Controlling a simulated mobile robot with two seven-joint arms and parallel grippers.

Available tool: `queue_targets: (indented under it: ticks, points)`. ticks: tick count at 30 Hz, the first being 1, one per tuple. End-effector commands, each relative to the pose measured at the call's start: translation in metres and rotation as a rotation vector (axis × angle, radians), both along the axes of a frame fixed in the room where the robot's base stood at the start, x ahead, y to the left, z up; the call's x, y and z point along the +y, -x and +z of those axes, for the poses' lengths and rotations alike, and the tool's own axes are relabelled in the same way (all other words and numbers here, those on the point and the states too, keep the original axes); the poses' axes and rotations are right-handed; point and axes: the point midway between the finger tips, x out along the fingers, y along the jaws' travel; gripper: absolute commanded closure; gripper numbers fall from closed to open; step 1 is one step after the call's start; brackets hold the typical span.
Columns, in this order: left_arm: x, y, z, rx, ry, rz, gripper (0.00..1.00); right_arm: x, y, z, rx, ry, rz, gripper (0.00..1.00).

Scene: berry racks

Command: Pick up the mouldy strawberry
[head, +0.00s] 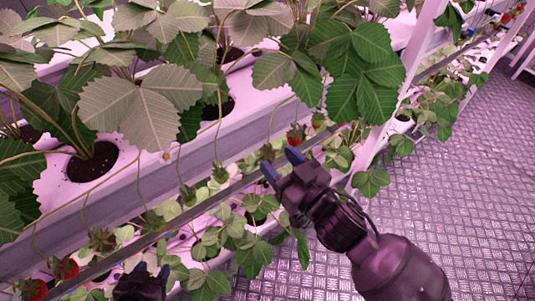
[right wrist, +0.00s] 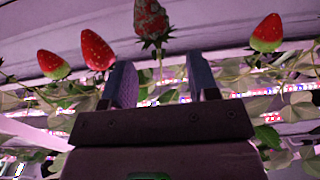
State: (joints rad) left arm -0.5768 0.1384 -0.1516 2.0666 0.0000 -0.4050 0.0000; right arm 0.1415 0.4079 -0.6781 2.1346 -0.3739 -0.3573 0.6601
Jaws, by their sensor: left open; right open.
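The mouldy strawberry (right wrist: 151,20) shows at the top middle of the right wrist view, dark and grey-brown with patches of red. It hangs beyond the fingertips of my right gripper (right wrist: 158,75), in line with the gap between them and not held. My right gripper (head: 281,164) is open and empty beside the front edge of the upper rack in the head view. I cannot make out the mouldy berry for certain in the head view. My left gripper (head: 150,270) is open at the bottom of the head view, low beside the rack.
Red strawberries (right wrist: 97,50) and (right wrist: 53,64) hang left of the mouldy one, and another red strawberry (right wrist: 267,33) hangs to the right. Leafy plants grow in the white rack (head: 120,180). A rack post (head: 405,85) stands right of my right gripper. The metal floor (head: 470,180) is clear.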

Motion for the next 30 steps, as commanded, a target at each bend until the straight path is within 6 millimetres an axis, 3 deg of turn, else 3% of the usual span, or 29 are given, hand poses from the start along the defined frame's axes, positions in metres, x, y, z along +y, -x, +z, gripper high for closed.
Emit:
queue_targets:
  ticks: [8, 19, 30]
  points:
    - [0.000, -0.003, -0.001, -0.003, -0.003, -0.005, 0.51, 0.010, -0.014, -0.001, 0.000, 0.000, 0.000, 0.46]
    - [0.001, -0.009, -0.003, -0.007, -0.009, -0.015, 0.51, 0.032, -0.049, -0.005, 0.001, 0.000, 0.000, 0.46]
    - [0.002, -0.006, -0.004, -0.003, -0.012, -0.014, 0.51, 0.036, -0.054, -0.004, 0.002, -0.001, 0.000, 0.47]
